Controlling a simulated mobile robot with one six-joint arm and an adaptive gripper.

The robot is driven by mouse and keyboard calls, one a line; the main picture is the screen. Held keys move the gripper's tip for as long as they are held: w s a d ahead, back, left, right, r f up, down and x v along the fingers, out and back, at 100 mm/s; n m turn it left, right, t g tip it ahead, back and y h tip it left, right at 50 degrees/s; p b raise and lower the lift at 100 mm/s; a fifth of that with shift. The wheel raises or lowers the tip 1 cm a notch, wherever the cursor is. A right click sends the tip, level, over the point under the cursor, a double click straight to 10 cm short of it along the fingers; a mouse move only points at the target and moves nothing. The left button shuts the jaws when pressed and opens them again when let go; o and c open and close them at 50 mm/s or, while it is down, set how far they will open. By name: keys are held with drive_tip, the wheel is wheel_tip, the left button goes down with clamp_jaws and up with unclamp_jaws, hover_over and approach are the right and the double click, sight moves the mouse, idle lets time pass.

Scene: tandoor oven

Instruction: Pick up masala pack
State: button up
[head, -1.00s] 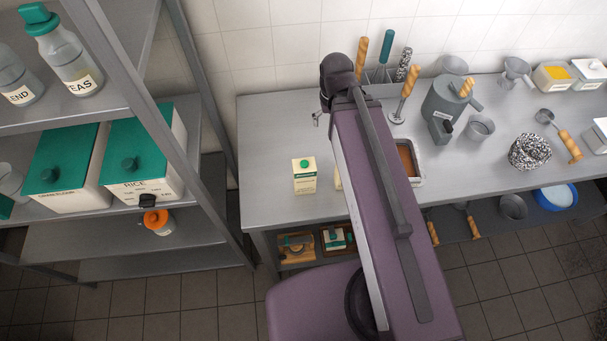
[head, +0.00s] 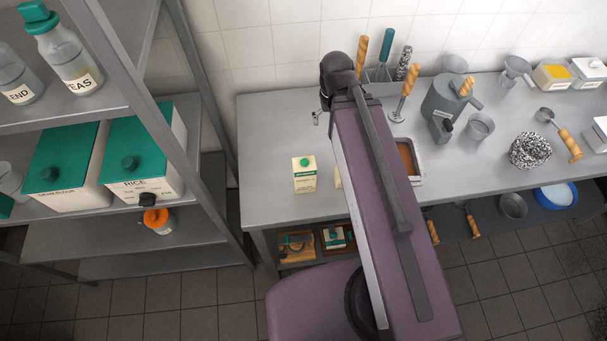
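A small cream carton with a green cap and a green label band (head: 304,175) stands upright on the left part of the steel counter (head: 265,150). It looks like the masala pack, but its label is too small to read. My purple arm reaches across the counter just right of it. A small part of my gripper (head: 317,118) shows at the arm's far end, above the back of the counter and apart from the carton. The rest is hidden behind my wrist, so its opening cannot be seen.
A tray of orange-brown contents (head: 418,178) sits partly behind my arm. A utensil holder (head: 376,76), a grey grinder (head: 444,108) and cups stand further right. A shelf rack (head: 190,130) with jars and bins is at left. The counter around the carton is clear.

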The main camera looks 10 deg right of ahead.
wheel_tip(320, 180, up, 5)
drive_tip(key=p, duration=0.5)
drive_tip(key=shift+c, duration=0.2)
